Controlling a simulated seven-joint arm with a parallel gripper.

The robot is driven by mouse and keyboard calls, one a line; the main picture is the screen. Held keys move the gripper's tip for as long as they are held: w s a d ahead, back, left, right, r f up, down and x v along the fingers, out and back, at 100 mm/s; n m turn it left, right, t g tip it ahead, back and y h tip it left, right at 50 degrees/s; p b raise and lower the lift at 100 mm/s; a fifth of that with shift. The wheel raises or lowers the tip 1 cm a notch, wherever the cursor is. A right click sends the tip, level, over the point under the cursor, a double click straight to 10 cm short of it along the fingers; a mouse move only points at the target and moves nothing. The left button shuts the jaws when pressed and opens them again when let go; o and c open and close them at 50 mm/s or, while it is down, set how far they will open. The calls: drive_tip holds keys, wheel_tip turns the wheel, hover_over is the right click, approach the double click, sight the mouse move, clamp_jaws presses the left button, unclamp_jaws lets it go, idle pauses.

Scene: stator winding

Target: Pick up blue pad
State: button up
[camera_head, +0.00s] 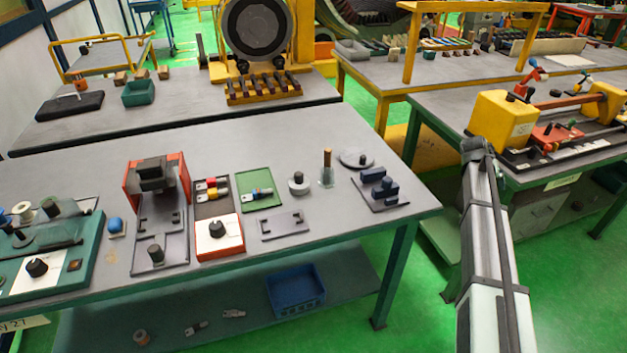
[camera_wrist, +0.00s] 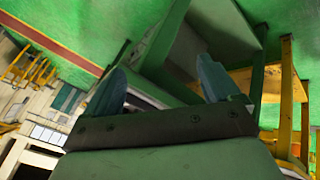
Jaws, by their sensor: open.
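A small blue pad-like piece (camera_head: 115,224) sits on a pale base on the near workbench, left of the red-framed device. Dark blue blocks (camera_head: 380,187) sit on a plate at the bench's right end. Which of these is the blue pad is not certain from the picture. My gripper (camera_wrist: 160,86) is open in the wrist view, its two teal fingers spread with nothing between them. It points toward green floor and bench legs. In the head view my arm rises at the right, well apart from both blue things.
The near workbench (camera_head: 300,135) also carries a red-framed device (camera_head: 157,180), a red box with a black knob (camera_head: 217,235), a green tray (camera_head: 260,200) and a teal-green unit (camera_head: 45,250) at the left. A blue bin (camera_head: 296,290) stands on the lower shelf. The bench's back strip is clear.

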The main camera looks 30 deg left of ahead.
drive_tip(key=a+r, duration=0.5)
drive_tip(key=s+a+r+g, duration=0.1)
drive_tip(key=s+a, duration=0.5)
drive_tip(key=a, duration=0.2)
drive_tip(key=s+a+r+n+g, duration=0.1)
drive_tip(key=s+a, duration=0.5)
drive_tip(key=a, duration=0.3)
drive_tip(key=s+a+r+g, duration=0.1)
drive_tip(key=s+a, duration=0.5)
drive_tip(key=a, duration=0.3)
drive_tip(key=shift+s+r+n, duration=0.25)
drive_tip(key=shift+s+n, duration=0.05)
drive_tip(key=shift+s, duration=0.1)
drive_tip(key=s+a+r+n+y, duration=0.1)
drive_tip(key=s+a+n, duration=0.25)
drive_tip(key=a, duration=0.35)
drive_tip(key=s+a+r+n+y, duration=0.1)
drive_tip(key=s+a+n, duration=0.2)
drive_tip(key=s+a, duration=0.35)
wheel_tip(320, 180, up, 5)
drive_tip(key=n+g+y, duration=0.4)
drive_tip(key=n, duration=1.4)
hover_over(113, 221)
wheel_tip(113, 221, down, 8)
drive_tip(key=shift+s+d+r, duration=0.1)
drive_tip(key=shift+s+d, duration=0.05)
drive_tip(key=shift+a+f, duration=0.2)
drive_tip(key=shift+f, duration=2.55)
